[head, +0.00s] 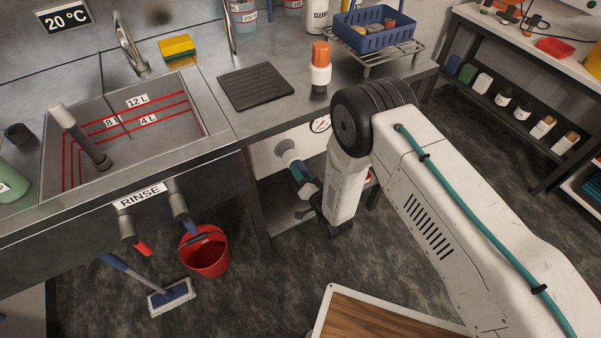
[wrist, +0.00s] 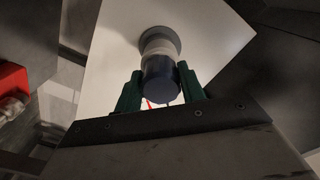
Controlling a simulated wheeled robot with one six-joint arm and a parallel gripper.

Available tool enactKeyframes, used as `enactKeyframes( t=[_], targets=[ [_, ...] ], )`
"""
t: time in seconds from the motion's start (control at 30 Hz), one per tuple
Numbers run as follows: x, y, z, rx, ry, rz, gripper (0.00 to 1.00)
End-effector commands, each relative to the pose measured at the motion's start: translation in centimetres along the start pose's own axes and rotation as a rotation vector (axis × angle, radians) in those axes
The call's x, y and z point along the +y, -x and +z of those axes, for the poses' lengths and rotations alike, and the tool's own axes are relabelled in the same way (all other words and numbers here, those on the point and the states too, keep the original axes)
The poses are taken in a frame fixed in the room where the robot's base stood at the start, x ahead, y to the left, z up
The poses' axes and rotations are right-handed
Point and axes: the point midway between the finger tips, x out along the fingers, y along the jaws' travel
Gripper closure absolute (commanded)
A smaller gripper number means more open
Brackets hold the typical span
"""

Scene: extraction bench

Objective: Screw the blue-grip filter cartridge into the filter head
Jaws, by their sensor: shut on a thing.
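My gripper (head: 304,184) is low in front of the bench, facing a white panel under the worktop. In the wrist view its green fingers (wrist: 160,84) are shut on the dark blue grip of the filter cartridge (wrist: 161,76). The cartridge's pale body lies beyond the grip, its far end at the round grey filter head (wrist: 174,36) on the panel. It appears lined up with the head; I cannot tell how deep it is seated. In the head view the filter head (head: 286,147) shows, and the cartridge is largely hidden by my gripper.
A white cartridge with an orange grip (head: 320,66) stands on the worktop near a black mat (head: 255,86). A gauge (head: 321,124) is on the panel to the right of the filter head. A red bucket (head: 208,258) and a mop (head: 170,297) are on the floor at left.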

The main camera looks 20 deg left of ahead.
Motion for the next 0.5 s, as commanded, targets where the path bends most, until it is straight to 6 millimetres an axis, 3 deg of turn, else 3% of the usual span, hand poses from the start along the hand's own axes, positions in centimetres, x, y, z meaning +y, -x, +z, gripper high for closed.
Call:
enactKeyframes(
  t=[0.17, 0.2, 0.27, 0.5],
  targets=[
    [0.32, 0.11, -0.14, 0.003, -0.001, 0.007, 0.88],
    [0.33, 0.11, -0.15, 0.003, 0.000, 0.008, 0.50],
    [0.35, 0.13, -0.17, 0.003, 0.000, 0.007, 0.35],
    [0.16, 0.10, 0.00, 0.000, 0.001, 0.004, 0.35]
  ],
)
